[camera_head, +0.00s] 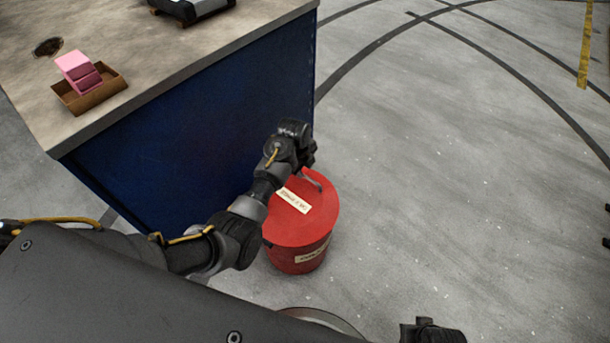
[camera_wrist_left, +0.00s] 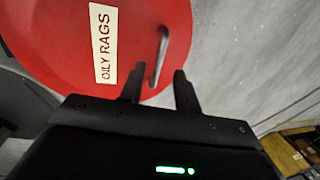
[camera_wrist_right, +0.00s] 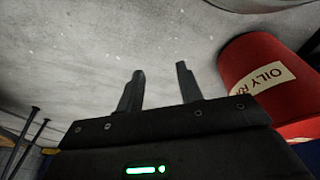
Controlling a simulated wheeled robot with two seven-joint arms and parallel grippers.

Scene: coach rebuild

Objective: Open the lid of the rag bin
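The rag bin (camera_head: 290,262) is a red round can standing on the floor beside the blue workbench. Its red lid (camera_head: 322,212) is down on it and carries a cream label, which reads OILY RAGS in the left wrist view. The lid's grey bar handle (camera_wrist_left: 159,56) stands near the rim. My left gripper (camera_wrist_left: 158,78) is open, its fingertips just short of the handle, with the handle lined up between them. In the head view the left gripper (camera_head: 306,150) is over the lid's far side. My right gripper (camera_wrist_right: 159,75) is open and empty, with the bin's side to its right.
The blue workbench (camera_head: 200,150) stands close behind and left of the bin. On its top are a brown tray (camera_head: 92,101) with pink blocks and a dark item (camera_head: 190,8). The grey floor to the right is clear, with dark curved lines.

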